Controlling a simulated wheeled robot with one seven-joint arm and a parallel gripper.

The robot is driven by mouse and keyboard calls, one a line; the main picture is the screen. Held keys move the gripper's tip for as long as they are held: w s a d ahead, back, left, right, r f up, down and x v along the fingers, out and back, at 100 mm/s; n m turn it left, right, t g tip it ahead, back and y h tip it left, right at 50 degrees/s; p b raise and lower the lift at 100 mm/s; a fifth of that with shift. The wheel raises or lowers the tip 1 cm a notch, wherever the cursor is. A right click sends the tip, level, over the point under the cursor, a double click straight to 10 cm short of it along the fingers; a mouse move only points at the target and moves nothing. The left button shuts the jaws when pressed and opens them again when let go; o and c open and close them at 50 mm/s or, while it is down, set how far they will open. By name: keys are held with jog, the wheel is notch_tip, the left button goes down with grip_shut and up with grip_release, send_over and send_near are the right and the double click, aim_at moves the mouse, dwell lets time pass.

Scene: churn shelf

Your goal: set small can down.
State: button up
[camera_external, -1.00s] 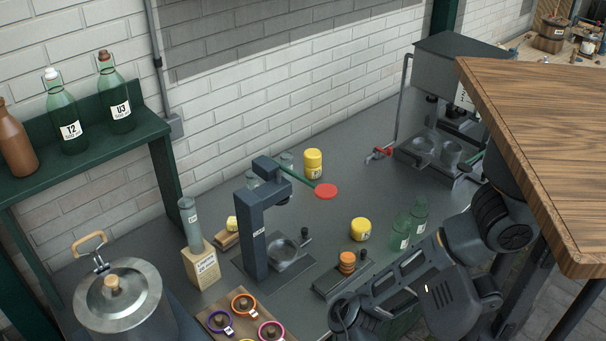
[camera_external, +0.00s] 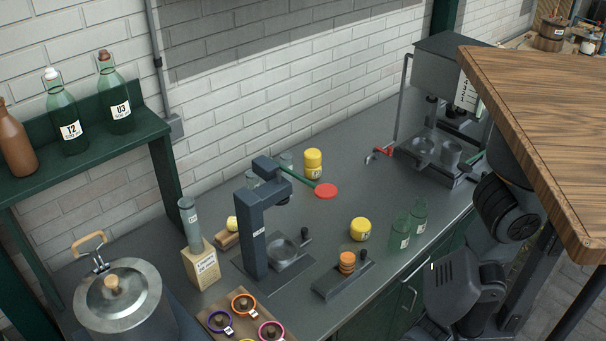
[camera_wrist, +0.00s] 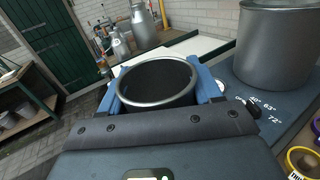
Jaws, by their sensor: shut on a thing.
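The small can (camera_wrist: 158,101) is a grey metal can with an open round top and a dark inside. It fills the middle of the wrist view, its mouth facing up toward the camera. My gripper (camera_wrist: 157,70) has a blue finger on each side of the can and is shut on it. The can's lower part and base are hidden, so I cannot tell whether it touches anything below. In the external view neither the can nor my gripper shows; only my arm shows at the lower right.
A large metal pot (camera_wrist: 276,45) stands right of the can on a dark plate marked with temperatures. In the external view, the grey counter (camera_external: 215,290) holds jars, bottles and a press; a wooden tabletop (camera_external: 545,130) juts in at right.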

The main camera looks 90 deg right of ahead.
jog(key=d+f+m+h+p, duration=0.1)
jog(key=d+f+m+h, duration=0.2)
jog(key=d, duration=1.1)
jog(key=d+f+m+h+p, duration=0.1)
jog(key=d+f+h, duration=0.3)
jog(key=d, duration=1.1)
jog(key=s+d+r+m+h, duration=0.1)
jog(key=s+d+h, duration=0.1)
jog(key=s+d, duration=0.35)
jog(key=s+d+r+m+h+p, duration=0.1)
jog(key=s+d, duration=0.1)
jog(key=d, duration=0.7)
jog(key=s+d+r+m+h, duration=0.1)
jog(key=s+d+h, duration=0.15)
jog(key=d, duration=0.55)
jog(key=shift+g+y, duration=0.35)
jog(key=shift+g, duration=0.05)
jog(key=shift+w+a+f+b, duration=0.8)
jog(key=shift+w+a+f, duration=0.3)
jog(key=shift+a+f, duration=0.6)
jog(key=shift+w+a+f+b, duration=0.85)
jog(key=shift+w+a+f, duration=0.35)
jog(key=shift+f, duration=0.85)
jog(key=shift+w+a+f+b, duration=0.8)
jog(key=shift+w+a+f, duration=0.25)
jog(key=shift+a+f, duration=0.65)
jog(key=shift+d+f, duration=0.15)
jog(key=shift+f, duration=0.05)
